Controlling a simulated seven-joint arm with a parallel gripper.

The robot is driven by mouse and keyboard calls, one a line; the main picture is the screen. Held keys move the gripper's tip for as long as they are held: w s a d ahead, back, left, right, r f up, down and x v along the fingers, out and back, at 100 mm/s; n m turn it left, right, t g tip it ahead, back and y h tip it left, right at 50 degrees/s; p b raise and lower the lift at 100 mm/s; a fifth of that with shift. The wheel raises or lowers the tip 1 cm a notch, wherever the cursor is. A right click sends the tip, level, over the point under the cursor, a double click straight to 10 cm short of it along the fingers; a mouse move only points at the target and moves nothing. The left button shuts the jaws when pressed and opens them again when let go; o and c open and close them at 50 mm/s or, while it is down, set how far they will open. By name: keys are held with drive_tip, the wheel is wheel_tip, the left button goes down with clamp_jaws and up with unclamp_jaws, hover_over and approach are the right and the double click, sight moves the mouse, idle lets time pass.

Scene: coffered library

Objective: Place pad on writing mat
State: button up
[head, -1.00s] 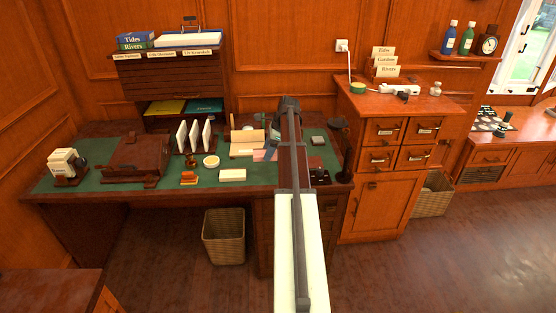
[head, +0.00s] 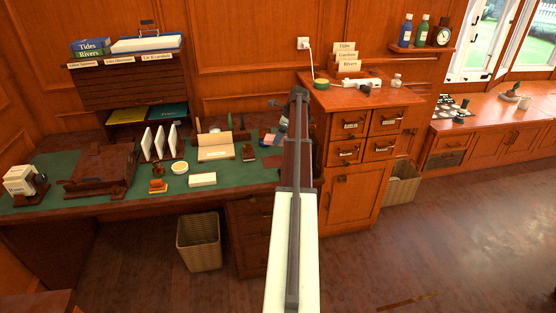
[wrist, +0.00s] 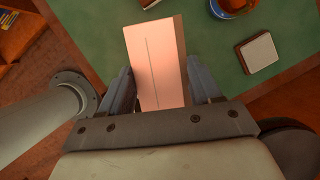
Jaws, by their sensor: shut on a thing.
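In the wrist view my gripper (wrist: 160,88) is shut on a pinkish flat pad (wrist: 155,55) with a dark line down its face. The pad sticks out beyond the grey-blue fingers. The green writing mat (wrist: 212,65) lies below and around the pad's far end; I cannot tell the gap between them. In the head view the mat (head: 238,179) covers much of the desk top. There a small pink patch of the pad (head: 278,140) shows beside my arm, towards the right of the desk; the arm hides much of that area.
A white-topped square block (wrist: 259,53) and a blue bowl with orange contents (wrist: 234,5) are near the pad. A drawer cabinet (head: 345,185) stands right.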

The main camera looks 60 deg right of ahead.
sight(276, 160)
drive_tip(key=shift+f, duration=4.8)
drive_tip(key=shift+f, duration=0.2)
drive_tip(key=o, duration=1.1)
drive_tip(key=v, duration=1.2)
drive_tip(key=shift+r, duration=0.15)
drive_tip(key=shift+o, duration=0.3)
